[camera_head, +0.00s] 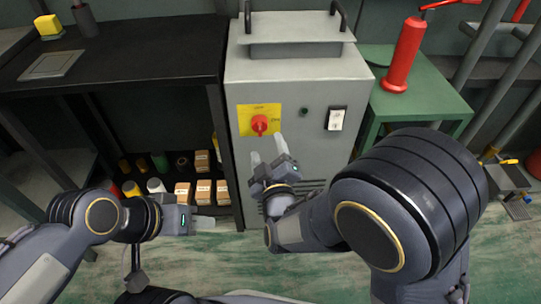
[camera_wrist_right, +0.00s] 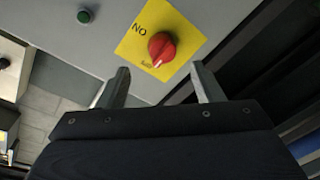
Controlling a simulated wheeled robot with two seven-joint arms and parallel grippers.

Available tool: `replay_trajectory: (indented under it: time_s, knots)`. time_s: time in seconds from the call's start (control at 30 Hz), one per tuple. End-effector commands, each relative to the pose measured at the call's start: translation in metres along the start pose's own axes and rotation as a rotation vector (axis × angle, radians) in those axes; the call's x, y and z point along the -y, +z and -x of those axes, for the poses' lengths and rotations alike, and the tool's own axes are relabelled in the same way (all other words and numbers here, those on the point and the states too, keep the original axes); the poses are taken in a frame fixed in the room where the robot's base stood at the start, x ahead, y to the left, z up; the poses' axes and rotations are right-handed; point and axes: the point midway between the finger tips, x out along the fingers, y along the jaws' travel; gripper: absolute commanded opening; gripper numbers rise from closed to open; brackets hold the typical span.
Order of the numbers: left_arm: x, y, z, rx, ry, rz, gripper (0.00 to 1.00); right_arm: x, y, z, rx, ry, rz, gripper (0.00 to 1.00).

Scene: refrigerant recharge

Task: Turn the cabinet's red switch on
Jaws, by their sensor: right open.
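The red switch (camera_head: 259,123) is a rotary knob on a yellow plate (camera_head: 245,112) on the front of the grey cabinet (camera_head: 300,75). In the right wrist view the red knob (camera_wrist_right: 162,47) sits on its yellow plate (camera_wrist_right: 135,42), with the letters "NO" partly readable. My right gripper (camera_head: 266,150) is open just below the switch, fingers pointing up toward it. In the right wrist view its two fingers (camera_wrist_right: 160,82) are apart and empty, with the knob beyond the tips. My left gripper (camera_head: 203,222) is low at the left, pointing right, away from the switch; its opening is unclear.
A small green button (camera_head: 304,111) and a white rocker switch (camera_head: 336,118) are right of the knob. A black shelf table (camera_head: 150,60) with boxes and bottles below stands left. A green table (camera_head: 420,98) with a red cylinder (camera_head: 403,55) stands right.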

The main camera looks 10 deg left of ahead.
Motion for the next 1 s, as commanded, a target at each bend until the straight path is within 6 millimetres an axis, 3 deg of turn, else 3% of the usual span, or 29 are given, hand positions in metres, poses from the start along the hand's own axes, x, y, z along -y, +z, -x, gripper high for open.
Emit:
replay_trajectory:
  time_s: [0.17,0.4,0.6,0.93,1.0]
  knots:
    - [0.002,0.002,-0.005,-0.001,0.0,0.0,0.36,0.004,0.0,-0.012,-0.015,0.016,0.021,0.6]
    - [0.005,0.005,-0.011,-0.001,0.0,0.0,0.36,0.004,0.0,-0.051,-0.014,0.014,0.019,0.6]
    - [0.006,0.007,-0.014,-0.001,0.0,0.0,0.36,0.004,-0.001,-0.073,-0.013,0.011,0.019,0.6]
    - [0.007,0.007,-0.014,0.0,0.0,0.0,0.36,0.003,-0.002,-0.077,-0.013,0.01,0.018,0.6]
    - [0.007,0.007,-0.014,0.0,0.0,0.0,0.36,0.003,-0.002,-0.077,-0.013,0.01,0.018,0.53]
